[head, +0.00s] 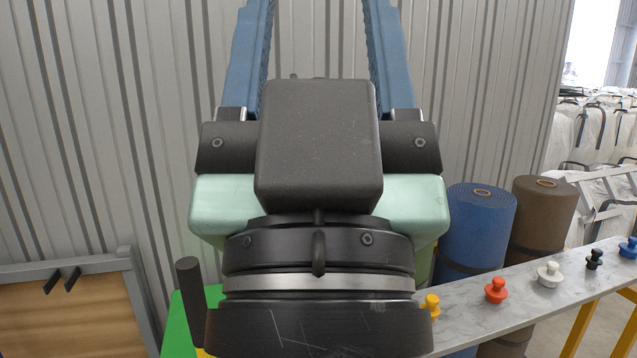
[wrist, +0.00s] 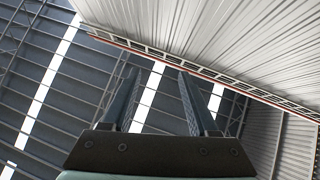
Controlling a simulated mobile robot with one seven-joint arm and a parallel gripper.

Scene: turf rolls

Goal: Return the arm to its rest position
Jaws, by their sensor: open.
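My gripper (head: 318,55) is raised in front of the corrugated wall in the head view, with its two blue fingers pointing up and spread apart. My wrist and arm links fill the middle of that view and hide what is behind them. In the wrist view my gripper (wrist: 157,85) is open, with nothing between its fingers. Beyond the fingers that view shows only the roof and upper wall.
A grey table (head: 520,300) at the right carries several coloured knobs, including a red one (head: 496,290) and a white one (head: 550,274). Blue (head: 482,225) and brown (head: 543,215) rolls stand behind it. A framed wooden panel (head: 75,315) is at the lower left.

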